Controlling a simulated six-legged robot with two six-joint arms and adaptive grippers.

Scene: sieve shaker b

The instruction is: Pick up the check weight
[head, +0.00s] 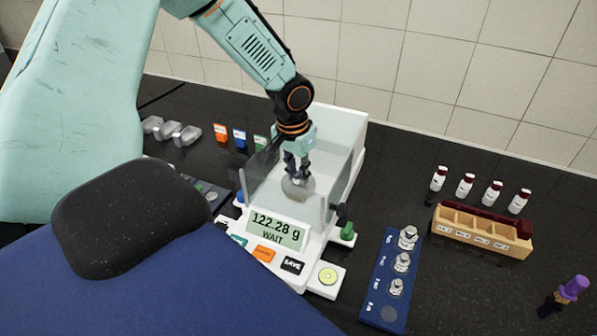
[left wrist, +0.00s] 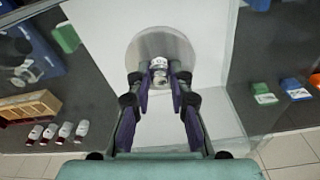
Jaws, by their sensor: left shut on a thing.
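The check weight (left wrist: 160,64) is a small silver knobbed cylinder, seen over the round metal pan (left wrist: 145,45) of the balance. My left gripper (left wrist: 160,77) has its two fingers closed on the weight from both sides. In the head view my left gripper (head: 297,172) reaches down inside the glass draft shield (head: 260,185), just above the pan (head: 298,188). The weight is hard to make out there, and I cannot tell whether it touches the pan. The balance display (head: 276,229) reads 122.28 g and WAIT. My right gripper is not in view.
A blue weight block (head: 376,285) with several silver weights and an empty front spot stands right of the balance. Behind it are a wooden rack (head: 480,235) and several vials (head: 466,185). A purple-capped item (head: 573,289) stands far right. Glass walls closely surround the gripper.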

